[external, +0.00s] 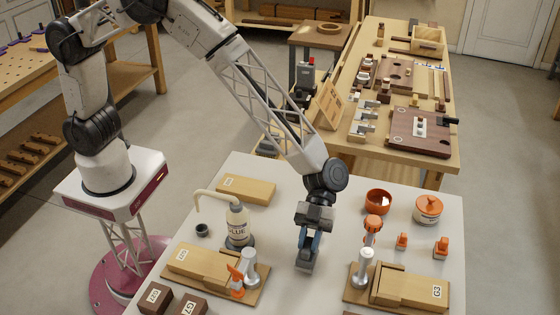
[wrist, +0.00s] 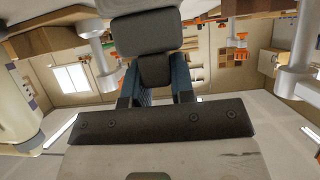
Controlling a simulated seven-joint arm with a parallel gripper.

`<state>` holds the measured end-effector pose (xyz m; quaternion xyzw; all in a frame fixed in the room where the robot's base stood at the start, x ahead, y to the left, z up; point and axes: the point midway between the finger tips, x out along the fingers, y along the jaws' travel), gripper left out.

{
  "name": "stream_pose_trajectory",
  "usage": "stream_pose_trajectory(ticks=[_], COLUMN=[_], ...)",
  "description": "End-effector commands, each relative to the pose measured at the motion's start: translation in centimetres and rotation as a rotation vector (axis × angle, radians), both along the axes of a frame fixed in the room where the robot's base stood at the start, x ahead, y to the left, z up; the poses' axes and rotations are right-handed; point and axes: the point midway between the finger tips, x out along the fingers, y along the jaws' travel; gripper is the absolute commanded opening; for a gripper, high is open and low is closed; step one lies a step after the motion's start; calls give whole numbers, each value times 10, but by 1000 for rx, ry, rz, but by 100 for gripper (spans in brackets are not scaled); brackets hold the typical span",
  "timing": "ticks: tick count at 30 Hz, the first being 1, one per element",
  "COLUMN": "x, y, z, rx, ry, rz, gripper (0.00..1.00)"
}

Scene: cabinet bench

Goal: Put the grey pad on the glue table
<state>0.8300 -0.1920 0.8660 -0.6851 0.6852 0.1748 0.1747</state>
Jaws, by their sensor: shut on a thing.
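The grey pad (external: 305,266) is a dark grey block at the lower end of my gripper (external: 310,244) in the external view. My gripper points down, and its blue fingers are shut on the pad. The wrist view shows the pad (wrist: 148,34) beyond my fingers (wrist: 156,86). The white-topped table with the glue bottle (external: 238,224), apparently the glue table (external: 320,185), lies under the pad. The pad is over its middle, between two wooden fixtures. I cannot tell whether the pad touches the tabletop.
The left wooden fixture (external: 203,262) has a grey knob and an orange clamp. The right fixture (external: 408,288) has a grey knob. A wooden block (external: 246,189), an orange bowl (external: 378,202) and a lidded jar (external: 428,209) stand behind. White surface around the pad is clear.

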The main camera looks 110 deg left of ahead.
Motion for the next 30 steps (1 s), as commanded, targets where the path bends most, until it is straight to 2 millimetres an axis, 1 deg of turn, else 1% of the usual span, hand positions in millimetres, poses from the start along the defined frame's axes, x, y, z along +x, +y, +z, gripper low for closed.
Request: stream_pose_trajectory(ticks=[1, 4, 19, 20, 24, 30], x=[0, -1, 0, 0, 0, 0], y=[0, 0, 0, 0, 0, 0], z=[-6, -14, -19, -19, -19, -19], rx=[0, 0, 0, 0, 0, 0], ry=[1, 1, 1, 0, 0, 0], rz=[0, 0, 0, 0, 0, 0], gripper=[0, 0, 0, 28, 49, 49])
